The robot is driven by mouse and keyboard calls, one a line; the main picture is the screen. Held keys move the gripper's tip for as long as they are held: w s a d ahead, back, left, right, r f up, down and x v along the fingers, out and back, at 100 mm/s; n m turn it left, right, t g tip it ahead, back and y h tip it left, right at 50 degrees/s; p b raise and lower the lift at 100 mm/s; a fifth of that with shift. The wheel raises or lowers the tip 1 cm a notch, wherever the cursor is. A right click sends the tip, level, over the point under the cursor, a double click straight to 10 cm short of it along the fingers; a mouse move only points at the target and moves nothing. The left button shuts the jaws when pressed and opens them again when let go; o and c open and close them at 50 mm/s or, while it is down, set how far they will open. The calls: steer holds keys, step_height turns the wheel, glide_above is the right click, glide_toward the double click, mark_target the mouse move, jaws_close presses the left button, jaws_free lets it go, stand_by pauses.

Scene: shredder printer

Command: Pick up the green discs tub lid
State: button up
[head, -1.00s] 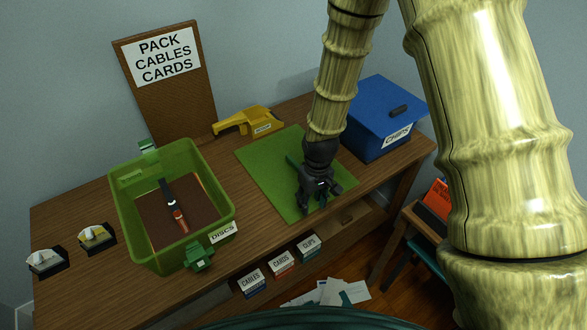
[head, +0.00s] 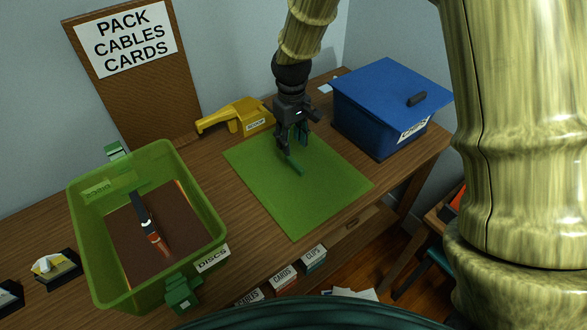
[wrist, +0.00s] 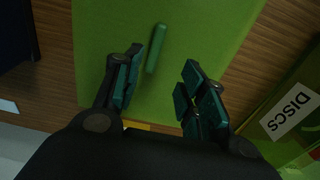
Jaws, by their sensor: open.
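The green discs tub lid (head: 315,190) lies flat on the table, right of the open green tub marked DISCS (head: 213,230). A darker green bar handle (head: 293,163) stands on the lid. My gripper (head: 293,148) points down over the back part of the lid, close to the handle, with nothing held. In the wrist view, the lid (wrist: 215,30) fills the middle. My open fingers (wrist: 163,68) are spread, and the handle (wrist: 155,48) shows between and just beyond their tips. I cannot tell how high the fingers are above the lid.
A blue lidded tub (head: 380,125) stands right of the lid. A yellow holder (head: 240,117) is behind it. The green tub holds a dark and red item (head: 150,232). Small labelled boxes (head: 314,258) sit on the shelf below. The lid's front half is clear.

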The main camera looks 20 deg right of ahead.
mark_target(294, 162)
step_height(294, 162, down, 3)
steer(key=shift+f, duration=0.2)
steer(key=shift+d+f+p, duration=0.2)
steer(key=shift+f+p, duration=0.05)
steer(key=shift+f, duration=1.15)
steer(key=shift+d+f+p, duration=0.2)
steer(key=shift+f+p, duration=0.05)
steer(key=shift+f, duration=1.1)
steer(key=shift+w, duration=0.1)
steer(key=shift+c, duration=0.2)
jaws_close()
